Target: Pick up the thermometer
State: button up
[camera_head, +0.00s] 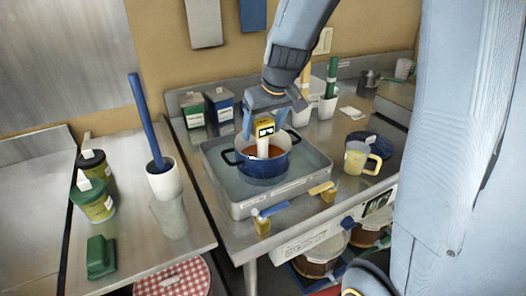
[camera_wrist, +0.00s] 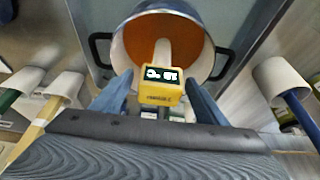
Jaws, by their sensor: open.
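The thermometer (camera_head: 265,129) has a yellow head with a dark display and a pale stem. It stands in a blue pot (camera_head: 262,177) of orange-brown liquid; the stem's lower end is hidden in the liquid. In the wrist view the thermometer's head (camera_wrist: 160,88) faces me, with a reading on its display. My gripper (camera_head: 264,121) is above the pot, its two blue fingers open on either side of the yellow head. In the wrist view, gaps show between the head and both fingers of my gripper (camera_wrist: 157,98).
The pot sits in a shallow metal water tray (camera_head: 300,193). A yellow-filled jug (camera_head: 357,158) stands to its right, tins (camera_head: 220,106) behind left, and white cups with green and yellow handles (camera_head: 328,103) behind right. A white cup holding a blue-handled tool (camera_head: 163,178) stands on the left counter.

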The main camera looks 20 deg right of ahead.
jog(key=shift+c, duration=0.4)
jog(key=c, duration=1.6)
